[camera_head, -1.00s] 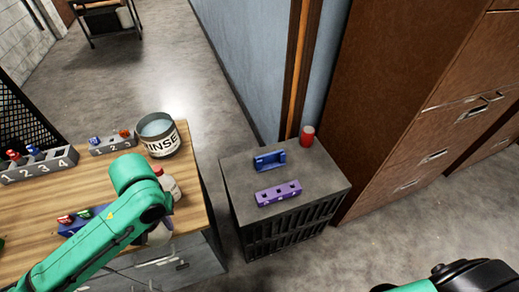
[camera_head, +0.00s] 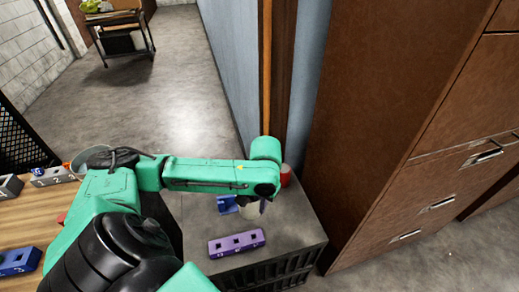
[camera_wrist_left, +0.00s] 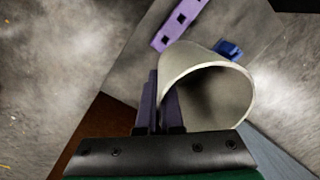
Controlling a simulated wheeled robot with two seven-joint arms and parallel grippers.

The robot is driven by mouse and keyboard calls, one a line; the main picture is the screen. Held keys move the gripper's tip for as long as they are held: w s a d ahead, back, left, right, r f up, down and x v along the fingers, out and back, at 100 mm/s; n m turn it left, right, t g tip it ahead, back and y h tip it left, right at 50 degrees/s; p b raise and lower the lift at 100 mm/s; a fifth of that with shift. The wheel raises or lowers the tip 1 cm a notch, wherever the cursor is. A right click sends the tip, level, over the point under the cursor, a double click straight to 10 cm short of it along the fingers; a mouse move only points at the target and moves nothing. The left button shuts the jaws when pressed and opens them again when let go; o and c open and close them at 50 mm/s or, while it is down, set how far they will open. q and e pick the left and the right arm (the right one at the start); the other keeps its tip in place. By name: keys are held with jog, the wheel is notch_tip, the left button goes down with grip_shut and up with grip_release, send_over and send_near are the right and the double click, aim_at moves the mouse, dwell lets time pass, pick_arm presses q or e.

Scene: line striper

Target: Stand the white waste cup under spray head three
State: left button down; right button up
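The white waste cup (camera_wrist_left: 207,88) fills the middle of the left wrist view, its open mouth visible. My left gripper (camera_wrist_left: 160,100) is shut on the cup's wall at its left side. In the head view the cup (camera_head: 249,209) is a small pale shape below my left gripper (camera_head: 264,199), over the dark grey cabinet top (camera_head: 290,228) and close to the blue holder. The arm hides part of the cup there. No spray head can be made out with certainty. My right gripper is out of view.
A purple block with square holes (camera_head: 237,243) and a blue holder (camera_head: 227,203) are on the cabinet. A red can (camera_head: 286,176) stands at its back. Brown drawers (camera_head: 440,170) rise to the right. The wooden counter (camera_head: 25,218) at left carries numbered grey blocks.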

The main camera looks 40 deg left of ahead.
pick_arm(q)
jog(key=s+a+f+n+b, duration=0.1)
jog(key=s+a+n+b, duration=0.2)
jog(key=a, duration=0.7)
jog(key=b, duration=0.2)
send_over(236, 232)
jog(key=shift+m, duration=0.3)
notch_tip(236, 232, down, 20)
jog(key=shift+w+d, duration=0.1)
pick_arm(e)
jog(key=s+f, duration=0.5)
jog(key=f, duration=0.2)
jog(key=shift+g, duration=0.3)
pick_arm(q)
jog(key=c, duration=1.1)
grip_release()
jog(key=shift+f, duration=0.1)
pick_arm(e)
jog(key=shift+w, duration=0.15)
